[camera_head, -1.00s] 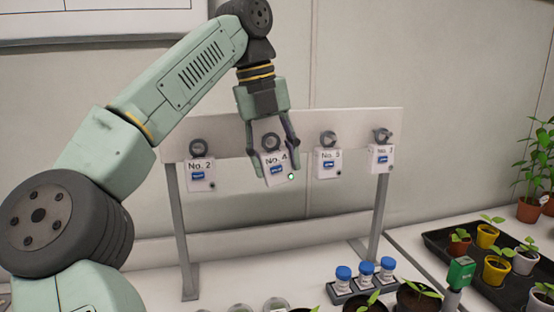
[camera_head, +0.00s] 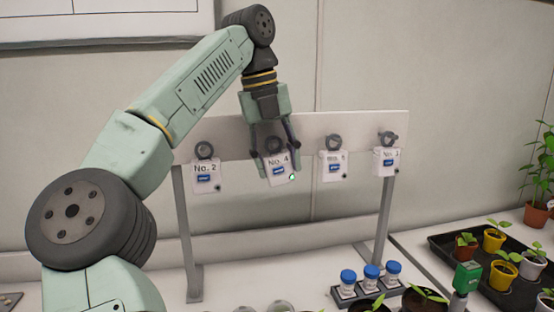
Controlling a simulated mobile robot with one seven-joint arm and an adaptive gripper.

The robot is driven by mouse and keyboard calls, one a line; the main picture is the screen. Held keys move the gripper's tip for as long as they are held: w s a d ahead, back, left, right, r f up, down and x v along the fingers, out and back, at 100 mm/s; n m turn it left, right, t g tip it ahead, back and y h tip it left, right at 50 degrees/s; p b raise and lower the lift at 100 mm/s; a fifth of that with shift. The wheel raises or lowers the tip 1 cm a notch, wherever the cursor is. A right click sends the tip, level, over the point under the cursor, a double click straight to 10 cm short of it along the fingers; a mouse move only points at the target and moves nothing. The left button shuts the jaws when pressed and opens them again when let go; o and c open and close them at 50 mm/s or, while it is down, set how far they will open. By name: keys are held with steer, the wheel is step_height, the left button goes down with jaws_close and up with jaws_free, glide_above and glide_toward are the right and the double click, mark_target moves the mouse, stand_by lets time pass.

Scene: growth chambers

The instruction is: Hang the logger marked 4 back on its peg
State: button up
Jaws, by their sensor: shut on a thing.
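The logger marked No. 4 (camera_head: 278,170) is a white tag-like box with a blue label and a lit green light at its lower right corner. My gripper (camera_head: 277,158) points down and is shut on this logger, one finger at each side. The logger is slightly tilted and sits in front of the rack board (camera_head: 232,142), between No. 2 and the middle-right logger. A dark ring shows at its top, partly behind my gripper. I cannot tell whether the ring is around a peg.
Logger No. 2 (camera_head: 206,178) hangs to the left; two more loggers (camera_head: 334,168) (camera_head: 386,162) hang to the right. Below are blue-capped bottles (camera_head: 371,273) in a rack, and a black tray (camera_head: 440,243) with potted seedlings at the right.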

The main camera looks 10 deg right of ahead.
steer(key=o, duration=1.4)
steer(key=shift+s+r, duration=0.1)
steer(key=shift+s, duration=0.05)
steer(key=shift+s+r, duration=0.15)
steer(key=shift+s, duration=0.15)
steer(key=s, duration=0.9)
steer(key=s+a+f+b, duration=0.1)
steer(key=s+f+b, duration=0.1)
steer(key=s+f, duration=0.2)
steer(key=s+a+f+y+b, duration=0.1)
steer(key=s+f, duration=0.3)
steer(key=f, duration=0.6)
steer(key=s+a+f+y+b, duration=0.1)
steer(key=s+f+b, duration=0.2)
steer(key=s+f, duration=0.2)
steer(key=shift+f+b, duration=0.4)
steer(key=shift+f, duration=0.5)
steer(key=shift+s, duration=0.1)
